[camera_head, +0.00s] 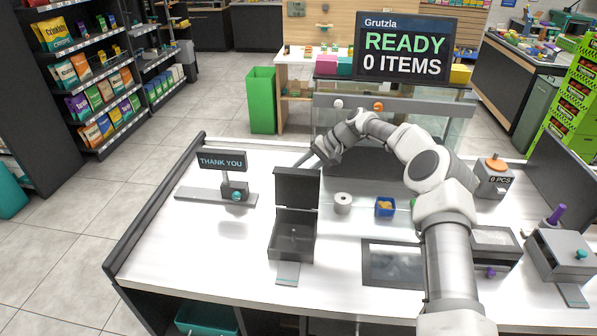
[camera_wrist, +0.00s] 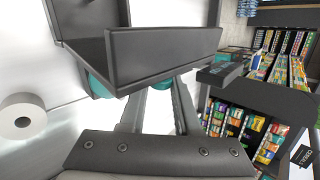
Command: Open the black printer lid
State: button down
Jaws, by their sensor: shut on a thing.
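The black printer (camera_head: 291,249) stands on the white counter, with its lid (camera_head: 297,188) raised about upright at the back and its hollow inside showing. In the wrist view the dark lid (camera_wrist: 165,52) fills the upper middle. My gripper (camera_head: 306,159) is at the top edge of the lid, reaching in from behind and the right. In the wrist view its two grey fingers (camera_wrist: 160,100) run up to the lid and it is shut on it. The fingertips are hidden behind the lid. Teal parts show beside the lid's edge.
A white paper roll (camera_head: 343,204) and a small blue bin (camera_head: 385,207) stand right of the printer. A THANK YOU sign (camera_head: 222,162) stands to its left. A dark display (camera_head: 406,50) stands behind my arm. The counter's front left is clear.

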jog(key=c, duration=0.6)
grip_release()
jog(key=shift+a, duration=0.1)
jog(key=shift+v, duration=8.7)
